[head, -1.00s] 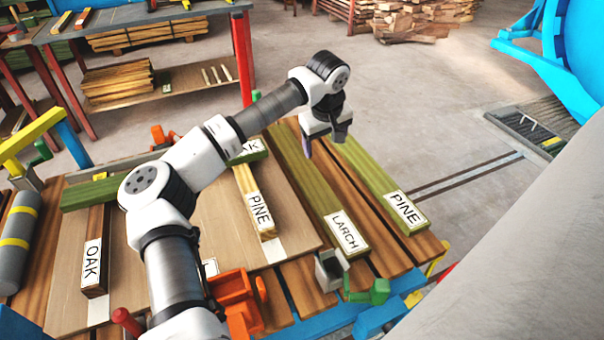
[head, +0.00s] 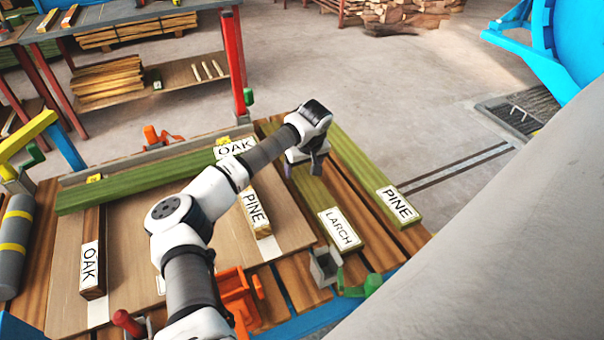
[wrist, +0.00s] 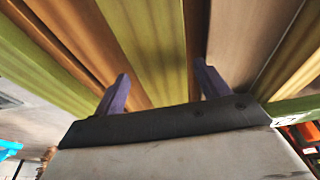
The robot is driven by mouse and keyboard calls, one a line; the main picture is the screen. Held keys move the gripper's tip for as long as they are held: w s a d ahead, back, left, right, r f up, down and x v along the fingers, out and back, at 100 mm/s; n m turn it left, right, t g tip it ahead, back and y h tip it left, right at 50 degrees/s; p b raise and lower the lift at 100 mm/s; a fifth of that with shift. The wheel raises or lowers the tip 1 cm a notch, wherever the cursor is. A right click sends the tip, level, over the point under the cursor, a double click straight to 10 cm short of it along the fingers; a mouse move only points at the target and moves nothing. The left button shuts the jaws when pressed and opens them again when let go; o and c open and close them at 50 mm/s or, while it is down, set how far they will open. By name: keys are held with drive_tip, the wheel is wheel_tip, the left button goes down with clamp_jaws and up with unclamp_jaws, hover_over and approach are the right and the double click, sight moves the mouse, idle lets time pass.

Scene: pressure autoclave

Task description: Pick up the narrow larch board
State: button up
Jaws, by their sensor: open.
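A pale green board labelled LARCH (head: 318,195) lies lengthwise on the slatted bench, its label at the near end. It is the only board whose LARCH label I can read. My gripper (head: 306,164) is over the far part of this board, pointing down, and hides some of it. In the wrist view, the two purple fingers of my gripper (wrist: 163,84) are apart with nothing held. A yellow-green board (wrist: 150,45) runs beneath and between them, apparently the larch one. I cannot tell whether the fingers touch it.
A green PINE board (head: 365,170) lies parallel on the right. A green OAK board (head: 130,183) lies across the back. A shorter PINE board (head: 262,226) and brown OAK board (head: 93,240) lie on the left panel. Orange clamp (head: 238,292) and grey bracket (head: 325,265) stand near the front.

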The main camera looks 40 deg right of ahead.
drive_tip(key=shift+x, duration=1.05)
drive_tip(key=c, duration=1.2)
drive_tip(key=shift+r, duration=0.1)
